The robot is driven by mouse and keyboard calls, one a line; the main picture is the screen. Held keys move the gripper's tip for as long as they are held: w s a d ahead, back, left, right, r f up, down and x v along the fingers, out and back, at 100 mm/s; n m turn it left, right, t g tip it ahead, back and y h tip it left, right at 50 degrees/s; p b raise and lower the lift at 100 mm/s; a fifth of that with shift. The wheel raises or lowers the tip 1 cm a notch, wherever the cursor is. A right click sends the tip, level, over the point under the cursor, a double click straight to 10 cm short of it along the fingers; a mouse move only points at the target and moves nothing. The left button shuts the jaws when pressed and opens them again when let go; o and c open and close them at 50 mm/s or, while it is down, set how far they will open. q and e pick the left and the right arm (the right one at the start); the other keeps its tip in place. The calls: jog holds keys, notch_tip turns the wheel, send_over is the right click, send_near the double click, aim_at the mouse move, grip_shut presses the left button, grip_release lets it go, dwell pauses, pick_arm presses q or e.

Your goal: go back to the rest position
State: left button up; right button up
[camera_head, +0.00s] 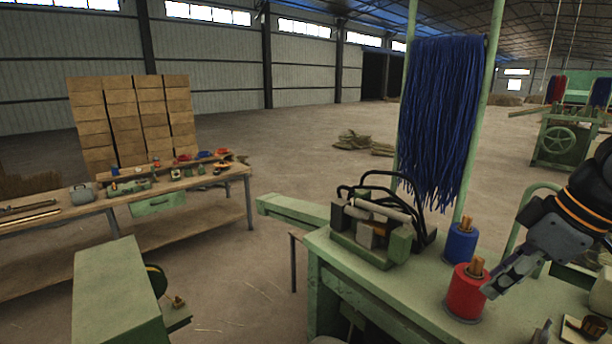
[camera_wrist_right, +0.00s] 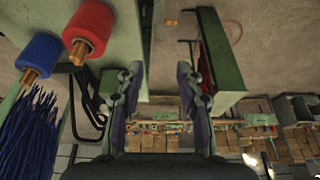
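My right gripper (camera_head: 497,287) reaches in from the right edge of the head view, above the green machine table and beside the red spool. In the right wrist view its two fingers (camera_wrist_right: 157,88) stand apart with nothing between them. The red spool (camera_head: 466,293) and the blue spool (camera_head: 460,244) stand upright on the table, each with a wooden core on top. Both also show at the left of the right wrist view, the red spool (camera_wrist_right: 90,27) and the blue spool (camera_wrist_right: 40,54). My left gripper is in neither view.
The green machine table (camera_head: 350,262) carries a metal fixture with black hoses (camera_head: 380,225). Blue strands (camera_head: 440,115) hang from a green frame behind it. A workbench (camera_head: 72,217) with tools stands at the left, and a green cabinet (camera_head: 115,300) is in front. Open floor lies between.

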jog(key=w+a+f+m, duration=0.1)
jog(key=a+f, duration=0.4)
jog(key=f, duration=0.9)
jog(key=w+a+f+m, duration=0.1)
jog(key=a+f, duration=0.3)
jog(key=f, duration=1)
jog(key=s+d+f+m+h, duration=0.1)
jog(key=s+f+m+h, duration=0.3)
jog(key=s+f, duration=0.7)
notch_tip(320, 180, down, 34)
jog(key=s+d+g+b, duration=0.1)
jog(key=s+d+b, duration=0.2)
jog(key=b, duration=0.5)
pick_arm(q)
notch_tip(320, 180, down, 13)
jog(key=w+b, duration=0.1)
jog(key=b, duration=0.4)
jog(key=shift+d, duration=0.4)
pick_arm(e)
jog(key=s+f+m+g, duration=0.1)
jog(key=s+f, duration=1.6)
jog(key=f, duration=0.3)
jog(key=shift+s+d+f+y, duration=0.3)
jog(key=shift+s+d, duration=0.05)
jog(key=shift+d, duration=0.1)
